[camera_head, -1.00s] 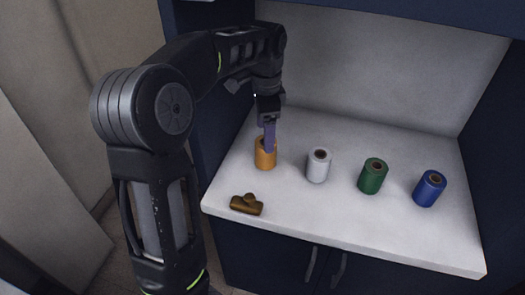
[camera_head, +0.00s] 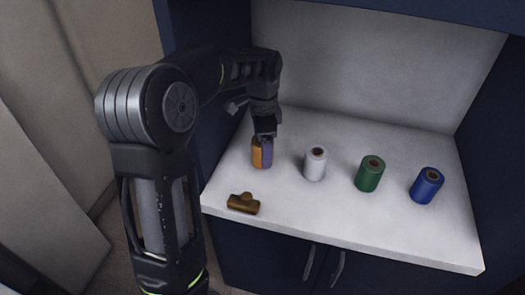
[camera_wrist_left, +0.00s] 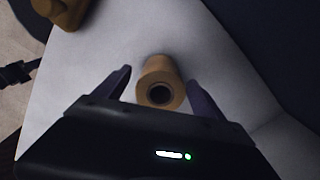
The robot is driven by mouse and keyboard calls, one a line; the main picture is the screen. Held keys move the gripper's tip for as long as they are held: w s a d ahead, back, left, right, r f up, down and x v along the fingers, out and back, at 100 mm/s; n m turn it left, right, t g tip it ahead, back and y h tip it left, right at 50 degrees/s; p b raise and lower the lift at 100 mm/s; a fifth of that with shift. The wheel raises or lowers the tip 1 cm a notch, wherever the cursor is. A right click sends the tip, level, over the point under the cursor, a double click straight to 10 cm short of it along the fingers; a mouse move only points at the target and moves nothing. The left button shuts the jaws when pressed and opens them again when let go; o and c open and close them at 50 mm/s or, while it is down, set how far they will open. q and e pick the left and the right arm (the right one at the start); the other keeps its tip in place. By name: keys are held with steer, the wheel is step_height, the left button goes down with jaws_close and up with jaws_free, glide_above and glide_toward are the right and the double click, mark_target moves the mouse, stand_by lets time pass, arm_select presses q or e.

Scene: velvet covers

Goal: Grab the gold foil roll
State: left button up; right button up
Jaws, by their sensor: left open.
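The gold foil roll (camera_head: 257,155) stands upright at the left end of the white counter, partly hidden by my gripper in the head view. In the left wrist view the gold roll (camera_wrist_left: 160,82) shows its round top with a dark hole and sits between the two fingers. My left gripper (camera_head: 263,155) is open and lowered around the roll, one finger showing in front of it. In the wrist view the left gripper's fingers (camera_wrist_left: 158,88) stand on either side of the roll, and a gap shows at the left finger. My right gripper is not in view.
A white roll (camera_head: 315,163), a green roll (camera_head: 370,174) and a blue roll (camera_head: 427,186) stand in a row to the right on the counter (camera_head: 300,205). A brown stamp-like object (camera_head: 243,204) lies near the front left edge. A cabinet wall rises close to the left.

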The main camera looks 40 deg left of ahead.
arm_select(q)
steer(key=shift+f, duration=0.95)
steer(key=c, duration=1.6)
steer(key=shift+r, duration=0.15)
step_height(320, 180, up, 10)
steer(key=shift+f+p, duration=0.1)
steer(key=shift+p, duration=0.3)
